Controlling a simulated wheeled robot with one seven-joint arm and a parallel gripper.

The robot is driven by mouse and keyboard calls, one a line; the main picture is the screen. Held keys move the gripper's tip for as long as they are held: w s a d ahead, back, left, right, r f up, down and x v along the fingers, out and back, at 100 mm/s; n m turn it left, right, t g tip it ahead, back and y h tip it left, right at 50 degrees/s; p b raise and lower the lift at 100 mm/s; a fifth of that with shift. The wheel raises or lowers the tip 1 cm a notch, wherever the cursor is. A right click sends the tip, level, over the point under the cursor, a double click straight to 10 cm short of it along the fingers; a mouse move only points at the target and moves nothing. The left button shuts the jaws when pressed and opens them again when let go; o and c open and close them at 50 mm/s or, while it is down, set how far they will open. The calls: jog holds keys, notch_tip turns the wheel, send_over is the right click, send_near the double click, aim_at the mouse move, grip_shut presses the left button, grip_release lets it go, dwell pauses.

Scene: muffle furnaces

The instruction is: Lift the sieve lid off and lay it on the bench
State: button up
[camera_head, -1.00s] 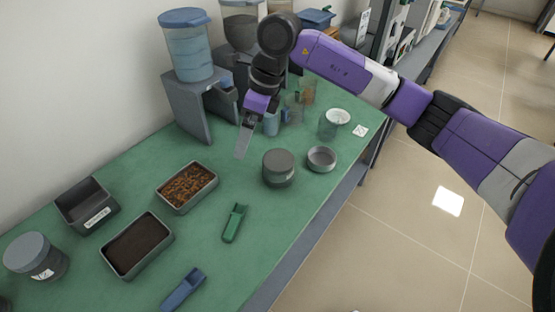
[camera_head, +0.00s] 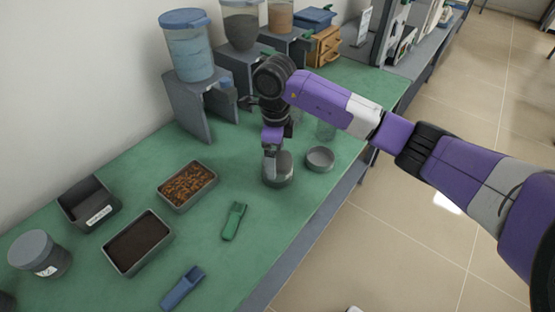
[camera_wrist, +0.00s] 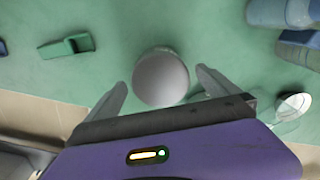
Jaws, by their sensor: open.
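The sieve (camera_head: 281,182) is a round grey stack on the green bench (camera_head: 225,255), near its front edge. Its smooth round grey lid shows from above in the wrist view (camera_wrist: 160,77); in the head view the lid is partly hidden by my gripper. My gripper (camera_head: 271,168) points down over the sieve. In the wrist view my gripper (camera_wrist: 161,82) is open and empty, with one finger on each side of the lid. I cannot tell how far the fingertips are above it.
A shallow round grey pan (camera_head: 320,158) stands just right of the sieve. A green scoop (camera_head: 233,221) lies to the lower left, with a blue scoop (camera_head: 183,288) beyond. Two filled trays (camera_head: 138,262) stand left. Bare bench lies between scoop and sieve.

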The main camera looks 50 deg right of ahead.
jog(key=shift+f, duration=0.25)
jog(key=c, duration=1.3)
jog(key=shift+c, duration=0.3)
jog(key=shift+r, duration=0.15)
